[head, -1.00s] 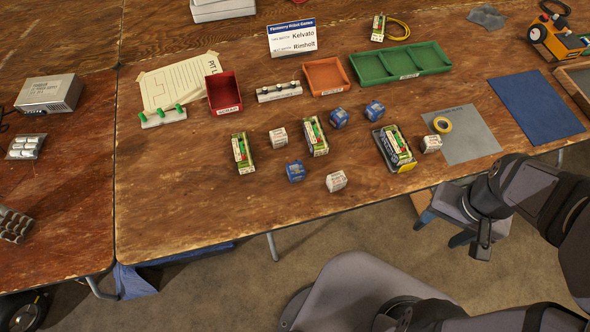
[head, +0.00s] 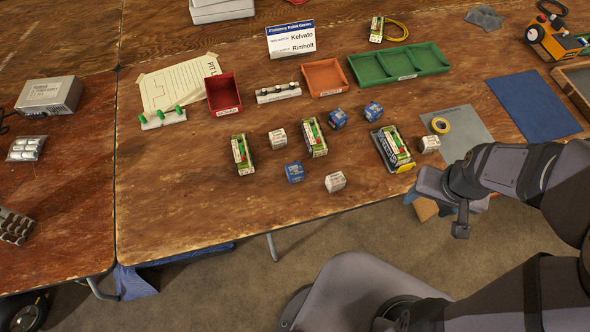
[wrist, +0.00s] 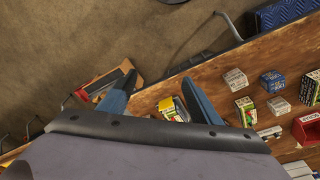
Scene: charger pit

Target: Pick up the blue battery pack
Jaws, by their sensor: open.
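Three blue battery packs, small labelled cubes, sit on the wooden table in the head view. One (head: 294,171) is nearest the front edge; two (head: 338,118) (head: 374,110) are farther back. The front one appears in the wrist view (wrist: 272,80), right of my fingers. My gripper (head: 418,196) is at the table's front edge, right of all three packs and apart from them. In the wrist view its two blue fingers (wrist: 158,82) are spread, with nothing between them. The other two packs are not clearly visible there.
White cubes (head: 336,181) (head: 278,137) and green boards (head: 242,153) (head: 314,135) stand around the packs. A yellow-fronted green unit (head: 394,148) lies between my gripper and the back packs. Red (head: 223,107), orange (head: 342,89) and green trays (head: 365,83) stand behind.

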